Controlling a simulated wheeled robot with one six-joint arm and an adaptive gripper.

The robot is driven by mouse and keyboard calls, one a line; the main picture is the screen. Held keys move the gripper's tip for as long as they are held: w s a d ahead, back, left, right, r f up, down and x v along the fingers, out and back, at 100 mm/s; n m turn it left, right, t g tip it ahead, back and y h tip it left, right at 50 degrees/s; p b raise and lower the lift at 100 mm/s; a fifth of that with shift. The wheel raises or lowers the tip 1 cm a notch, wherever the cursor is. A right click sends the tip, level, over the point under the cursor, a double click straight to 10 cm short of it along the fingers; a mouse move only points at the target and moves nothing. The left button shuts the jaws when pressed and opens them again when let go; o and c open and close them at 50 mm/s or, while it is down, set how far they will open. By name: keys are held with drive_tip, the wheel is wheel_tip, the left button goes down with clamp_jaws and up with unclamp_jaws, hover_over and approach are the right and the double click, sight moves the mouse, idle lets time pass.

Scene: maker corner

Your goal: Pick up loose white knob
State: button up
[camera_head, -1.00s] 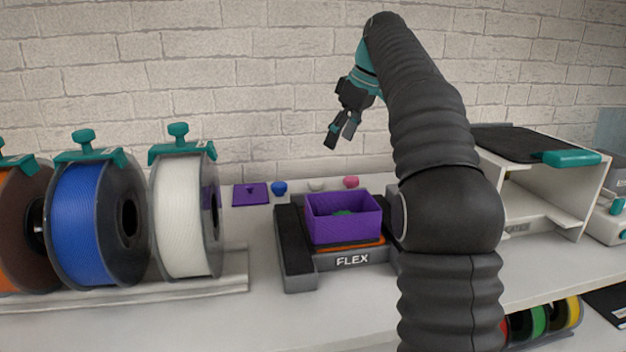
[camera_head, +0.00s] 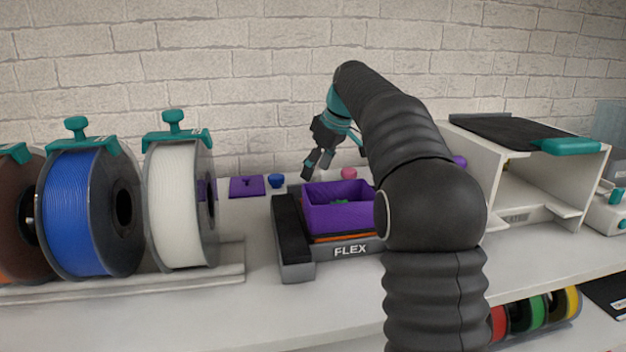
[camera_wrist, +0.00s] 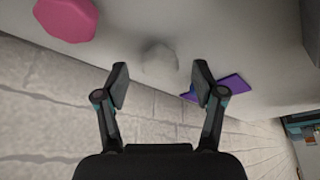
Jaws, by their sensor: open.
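The loose white knob (camera_wrist: 159,62) lies on the pale bench top, ahead of and between my open fingers in the wrist view. It blends with the bench surface there. In the head view the white knob is hidden behind my gripper (camera_head: 313,172), which hangs low behind the purple box. In the wrist view my gripper (camera_wrist: 161,90) is open and empty, and the knob lies beyond its fingertips. A pink knob (camera_wrist: 66,18) sits to the left in the wrist view, and it also shows in the head view (camera_head: 349,173).
A blue knob (camera_head: 276,181) and a purple plate (camera_head: 246,187) lie left of my gripper in the head view. The purple box (camera_head: 338,216) on the FLEX printer stands in front. The brick wall (camera_head: 240,80) rises close behind. Filament spools (camera_head: 178,205) stand at left.

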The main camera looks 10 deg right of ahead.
drive_tip(key=shift+x, duration=0.8)
drive_tip(key=shift+c, duration=0.3)
drive_tip(key=c, duration=0.8)
drive_tip(key=shift+c, duration=0.2)
drive_tip(key=shift+r, duration=0.1)
